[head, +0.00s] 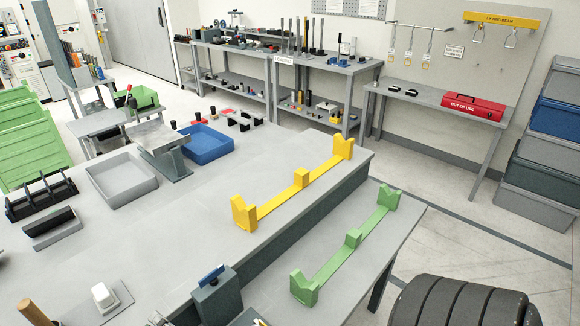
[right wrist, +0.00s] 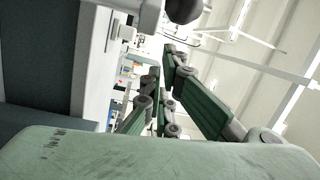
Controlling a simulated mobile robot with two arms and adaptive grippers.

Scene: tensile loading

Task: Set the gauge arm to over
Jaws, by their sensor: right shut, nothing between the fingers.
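A dark grey box-shaped fixture (head: 218,300) stands at the front edge of the grey bench in the head view. A short tilted blue piece (head: 211,275) sits on its top; it may be the gauge arm, but I cannot tell for sure and cannot read any marking. My right gripper (right wrist: 163,62) shows in the right wrist view as green links running to a narrow, shut end, with nothing visible between the fingers. It is apart from the blue piece in the head view, which shows neither gripper. My left gripper is out of view.
A yellow V-ended rack (head: 300,180) lies on the bench (head: 180,220), a green one (head: 353,238) on the lower shelf. A grey tray (head: 122,180), blue tray (head: 205,144) and white block on a plate (head: 104,297) stand left. Dark rounded ribbed items (head: 465,302) fill the bottom right.

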